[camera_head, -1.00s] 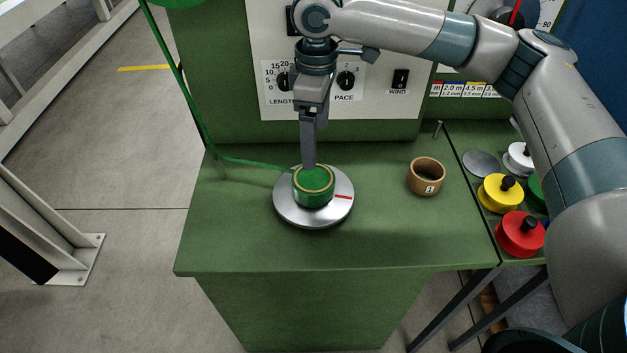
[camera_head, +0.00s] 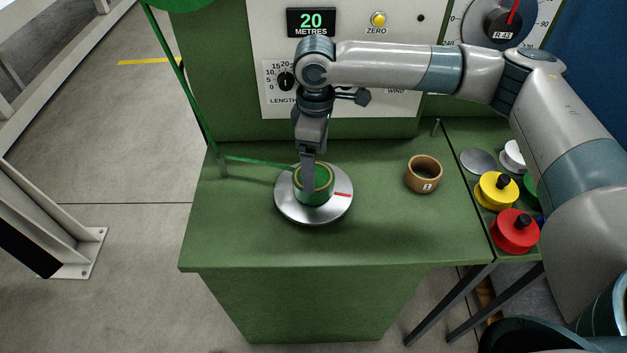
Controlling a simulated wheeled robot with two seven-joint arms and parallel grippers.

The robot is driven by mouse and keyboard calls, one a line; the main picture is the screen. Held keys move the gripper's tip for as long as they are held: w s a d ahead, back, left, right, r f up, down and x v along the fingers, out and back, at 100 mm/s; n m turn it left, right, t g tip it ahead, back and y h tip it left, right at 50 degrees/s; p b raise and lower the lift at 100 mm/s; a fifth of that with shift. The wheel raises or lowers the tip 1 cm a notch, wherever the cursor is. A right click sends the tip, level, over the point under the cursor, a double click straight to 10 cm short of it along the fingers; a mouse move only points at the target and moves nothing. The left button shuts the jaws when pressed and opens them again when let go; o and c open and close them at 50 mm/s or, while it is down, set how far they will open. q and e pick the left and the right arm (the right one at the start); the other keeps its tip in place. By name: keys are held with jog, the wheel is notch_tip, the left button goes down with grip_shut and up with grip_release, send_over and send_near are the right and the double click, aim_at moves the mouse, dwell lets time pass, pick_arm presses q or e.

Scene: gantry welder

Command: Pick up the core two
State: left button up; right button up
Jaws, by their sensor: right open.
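A brown ring-shaped core (camera_head: 423,176) with a small numbered label stands upright on the green bench, right of centre; the digit is too small to read surely. A second core (camera_head: 316,189), wound with green material, stands on the round metal turntable (camera_head: 334,210) with a red mark. My right gripper (camera_head: 308,188) points down at this wound core, its fingers overlapping the core's top and near side. It is open; whether it touches the core is unclear. It is well left of the brown core. My left gripper is not in view.
A green strand (camera_head: 255,163) runs from a post to the wound core. Yellow (camera_head: 495,191) and red (camera_head: 515,231) knobbed spools sit at the right. A control panel with a display (camera_head: 311,21) reading 20 metres stands behind. The bench front is clear.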

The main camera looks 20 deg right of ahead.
aim_at(325, 176)
jog(key=shift+s+a+f+p, duration=0.15)
jog(key=shift+f+p, duration=0.15)
jog(key=shift+f, duration=0.05)
notch_tip(325, 176, down, 3)
jog(key=shift+s+a+p, duration=0.1)
jog(key=shift+a+p, duration=0.05)
jog(key=shift+p, duration=0.55)
jog(key=shift+f, duration=0.45)
jog(key=c, duration=1.2)
jog(key=shift+o, duration=0.2)
jog(key=shift+r, duration=0.15)
